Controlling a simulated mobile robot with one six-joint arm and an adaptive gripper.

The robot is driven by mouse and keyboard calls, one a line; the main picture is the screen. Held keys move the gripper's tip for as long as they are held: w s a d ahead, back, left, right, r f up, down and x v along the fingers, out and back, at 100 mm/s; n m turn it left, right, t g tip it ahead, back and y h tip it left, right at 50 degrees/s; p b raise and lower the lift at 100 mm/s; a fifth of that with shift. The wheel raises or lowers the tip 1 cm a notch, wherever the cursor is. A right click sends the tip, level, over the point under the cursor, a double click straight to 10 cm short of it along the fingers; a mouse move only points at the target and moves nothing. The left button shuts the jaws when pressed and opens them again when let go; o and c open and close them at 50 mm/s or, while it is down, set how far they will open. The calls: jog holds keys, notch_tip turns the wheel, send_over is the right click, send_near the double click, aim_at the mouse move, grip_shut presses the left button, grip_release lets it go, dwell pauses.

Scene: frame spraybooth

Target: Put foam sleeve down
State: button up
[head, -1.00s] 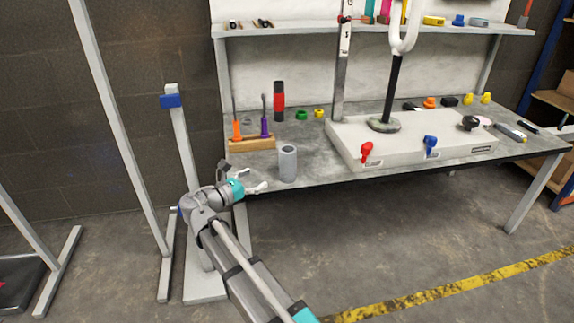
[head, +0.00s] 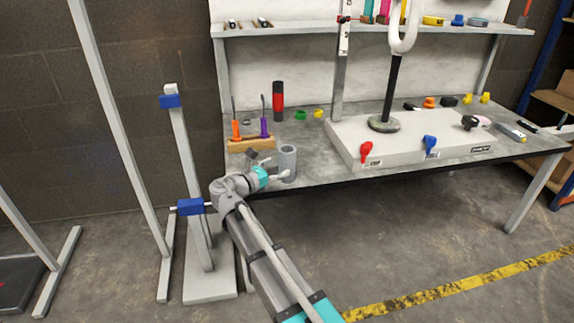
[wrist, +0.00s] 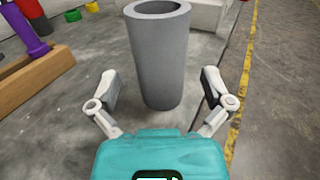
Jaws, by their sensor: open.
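The grey foam sleeve (head: 288,158) is a hollow cylinder standing upright on the workbench near its front left edge. In the wrist view the sleeve (wrist: 160,60) stands just ahead of my gripper, with its open top facing up. My gripper (wrist: 160,96) is open, with one finger on each side of the sleeve's near lower part. A gap shows between each finger and the sleeve. In the head view my gripper (head: 272,168) is at the bench edge, at the sleeve's left and front, and partly covers its base.
A wooden tool block (head: 250,145) with orange and purple handles stands left of the sleeve. A white raised slab (head: 345,150) with red and blue knobs lies to the right. A post with blue clamps (head: 190,206) stands close left of my arm.

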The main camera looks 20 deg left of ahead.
aim_at(290, 158)
jog(key=shift+x, duration=2.6)
jog(key=shift+r, duration=0.1)
jog(key=c, duration=0.8)
jog(key=shift+o, duration=0.2)
jog(key=shift+r+p, duration=0.2)
jog(key=shift+p, duration=0.15)
